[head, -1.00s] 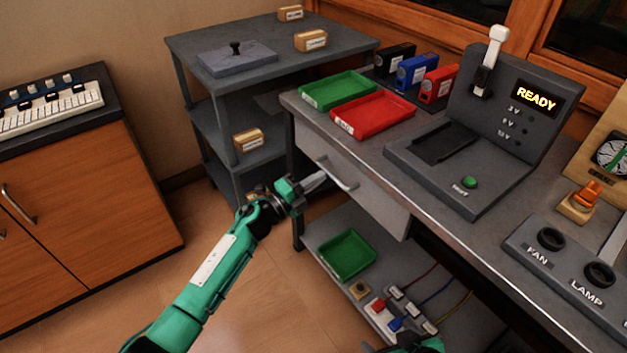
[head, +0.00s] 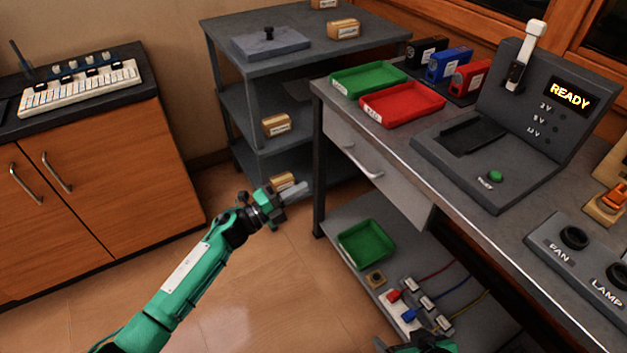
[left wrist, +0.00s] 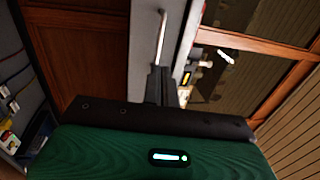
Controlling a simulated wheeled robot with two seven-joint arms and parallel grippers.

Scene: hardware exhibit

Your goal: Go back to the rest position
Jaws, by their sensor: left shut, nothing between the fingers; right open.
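My left gripper (head: 293,191) is shut and empty. In the head view it hangs over the floor, left of the desk and apart from the drawer handle (head: 362,163). In the left wrist view the dark shut fingers (left wrist: 160,86) point towards the grey drawer front, with its handle (left wrist: 161,36) beyond them. Only a green and dark piece of my right gripper (head: 418,345) shows at the bottom edge of the head view. It is open, though its fingertips are hard to make out.
The desk (head: 455,215) stands to the right, with a lower shelf holding a green tray (head: 367,243) and plugs. A grey shelf unit (head: 225,45) stands behind my left gripper. A wooden cabinet (head: 95,190) is at left. Floor between is clear.

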